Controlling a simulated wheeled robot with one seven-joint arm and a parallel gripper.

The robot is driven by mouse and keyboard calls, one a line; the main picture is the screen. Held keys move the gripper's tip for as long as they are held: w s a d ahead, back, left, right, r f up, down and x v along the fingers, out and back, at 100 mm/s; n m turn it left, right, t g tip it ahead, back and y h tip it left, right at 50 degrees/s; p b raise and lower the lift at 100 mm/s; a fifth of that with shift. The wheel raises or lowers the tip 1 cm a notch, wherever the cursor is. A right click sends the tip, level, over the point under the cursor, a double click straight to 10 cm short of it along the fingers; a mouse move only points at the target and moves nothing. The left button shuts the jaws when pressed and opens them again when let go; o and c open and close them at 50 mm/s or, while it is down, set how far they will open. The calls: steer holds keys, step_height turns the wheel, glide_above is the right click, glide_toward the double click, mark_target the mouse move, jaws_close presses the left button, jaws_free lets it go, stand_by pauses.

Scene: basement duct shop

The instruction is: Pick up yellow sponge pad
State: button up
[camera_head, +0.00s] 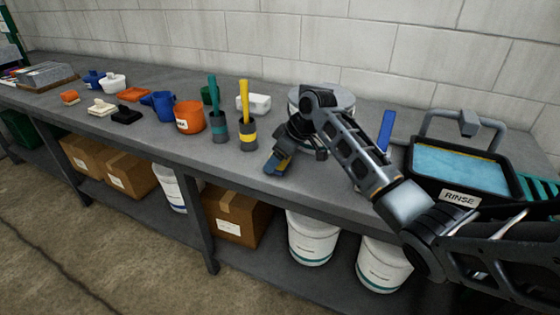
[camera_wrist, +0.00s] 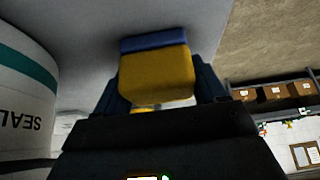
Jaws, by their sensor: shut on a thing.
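The yellow sponge pad (camera_wrist: 157,75) has a blue layer along one face. In the wrist view it sits between the two dark blue fingers of my gripper (camera_wrist: 158,88), which are shut on it. In the head view the sponge pad (camera_head: 283,163) shows as a small yellow patch at my gripper (camera_head: 279,162), near the front edge of the grey bench (camera_head: 330,185). My gripper hides most of it there. I cannot tell whether the pad touches the bench top.
A white bucket marked SEAL (camera_wrist: 25,95) stands close to my gripper. Brushes with a green handle (camera_head: 213,95) and a yellow handle (camera_head: 245,100) stand to the left. A rinse tray (camera_head: 460,197) with blue water is at the right. Bare bench lies left of my gripper.

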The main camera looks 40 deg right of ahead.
steer(key=c, duration=0.3)
steer(key=shift+r, duration=0.1)
steer(key=shift+c, duration=0.2)
step_height(320, 180, up, 10)
steer(key=shift+f+b, duration=0.1)
steer(key=shift+b, duration=0.5)
steer(key=o, duration=0.4)
steer(key=shift+c, duration=1.3)
steer(key=shift+s, duration=0.1)
